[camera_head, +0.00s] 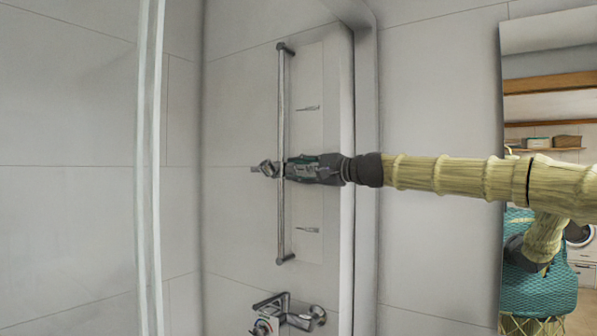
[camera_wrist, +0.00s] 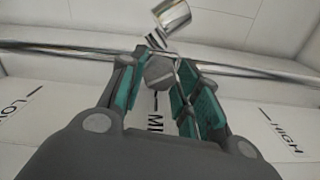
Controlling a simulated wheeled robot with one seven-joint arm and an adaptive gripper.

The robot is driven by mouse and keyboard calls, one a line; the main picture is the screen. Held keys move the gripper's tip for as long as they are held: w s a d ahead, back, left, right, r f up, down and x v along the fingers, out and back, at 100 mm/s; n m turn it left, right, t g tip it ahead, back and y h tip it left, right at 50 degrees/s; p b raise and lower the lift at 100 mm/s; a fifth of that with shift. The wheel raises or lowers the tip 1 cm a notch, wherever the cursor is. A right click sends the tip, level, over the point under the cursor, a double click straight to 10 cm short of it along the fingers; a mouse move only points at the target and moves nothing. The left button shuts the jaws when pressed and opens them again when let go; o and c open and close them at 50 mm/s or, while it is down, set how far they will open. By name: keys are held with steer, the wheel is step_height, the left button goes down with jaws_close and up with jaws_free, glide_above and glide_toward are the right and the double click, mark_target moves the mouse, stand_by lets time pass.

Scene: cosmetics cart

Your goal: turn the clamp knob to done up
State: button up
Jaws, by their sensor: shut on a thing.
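The clamp sits on the metal shower rail (camera_head: 281,110), about halfway up, and its holder (camera_head: 266,168) juts out to the left of the rail. In the wrist view the clamp knob (camera_wrist: 160,73) is a grey faceted piece between the fingertips. My gripper (camera_head: 292,168), also in the wrist view (camera_wrist: 158,70), is shut on the knob from the right side of the rail. The fingers hide the knob in the head view. A shiny cylindrical holder part (camera_wrist: 172,15) shows beyond the rail (camera_wrist: 90,48). I cannot tell how tight the knob is.
The wall panel behind the rail carries marks reading LOW (camera_wrist: 20,107), MID, partly hidden, and HIGH (camera_wrist: 283,138). A mixer tap (camera_head: 285,312) is below the rail. A glass screen edge (camera_head: 150,170) stands to the left, and a mirror (camera_head: 550,60) hangs to the right.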

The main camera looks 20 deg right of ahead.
steer(key=m, duration=0.2)
steer(key=m+p, duration=0.1)
steer(key=shift+d+r+m, duration=0.1)
steer(key=shift+r+m, duration=0.15)
steer(key=shift+m, duration=0.15)
steer(key=shift+m+p, duration=0.8)
steer(key=shift+m, duration=0.9)
steer(key=o, duration=1)
steer(key=shift+d+f, duration=0.1)
steer(key=shift+s+d, duration=0.25)
steer(key=shift+s, duration=0.15)
steer(key=v, duration=1.1)
steer(key=shift+w+d, duration=0.1)
steer(key=shift+d, duration=0.05)
